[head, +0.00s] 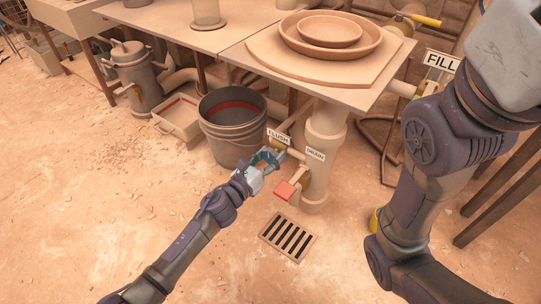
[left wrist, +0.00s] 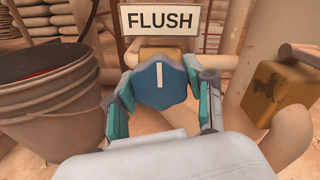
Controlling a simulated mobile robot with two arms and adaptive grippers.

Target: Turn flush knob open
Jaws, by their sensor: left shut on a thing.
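The flush knob (left wrist: 160,84) is a blue lobed knob with a white line mark, which stands upright in the left wrist view. It sits under the white FLUSH sign (left wrist: 161,20); the sign also shows in the head view (head: 279,136). My left gripper (left wrist: 162,100) has its teal fingers on both sides of the knob, closed against its edges. In the head view the left gripper (head: 265,159) covers most of the knob. My right arm shows at the right, but its gripper is out of view.
A grey bucket (head: 232,143) stands left of the knob. A DRAIN sign (head: 315,154) and a red handle (head: 286,190) are on the pipe to the right. A floor grate (head: 288,237) lies below. A table (head: 235,37) overhangs behind. The floor at left is mostly clear.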

